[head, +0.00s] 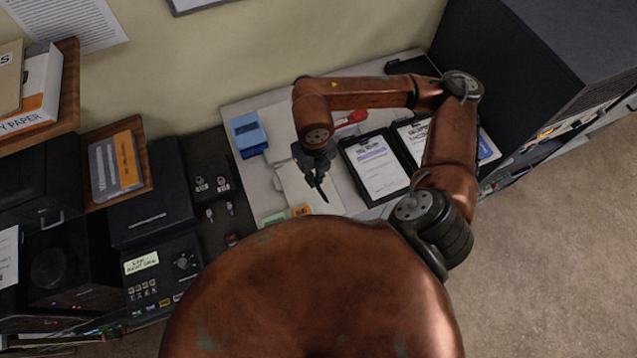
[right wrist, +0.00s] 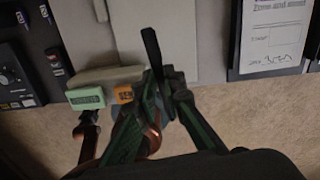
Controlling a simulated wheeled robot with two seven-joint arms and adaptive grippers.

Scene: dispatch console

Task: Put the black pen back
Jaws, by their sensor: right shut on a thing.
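My right gripper (head: 317,174) hangs over the light desk top, near the middle of the head view. It is shut on the black pen (head: 321,190), which sticks out below the fingers at a tilt. In the right wrist view the pen (right wrist: 152,48) stands up between the fingers of the gripper (right wrist: 168,85), its free end over the pale desk surface. Where the pen goes back to cannot be told for sure from these views. My left gripper is not in view.
A blue box (head: 248,134) stands left of the gripper. Clipboards (head: 377,165) lie to its right, with a red item (head: 352,117) behind. A black console (head: 160,275) is at left, a tall dark cabinet (head: 500,60) at right.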

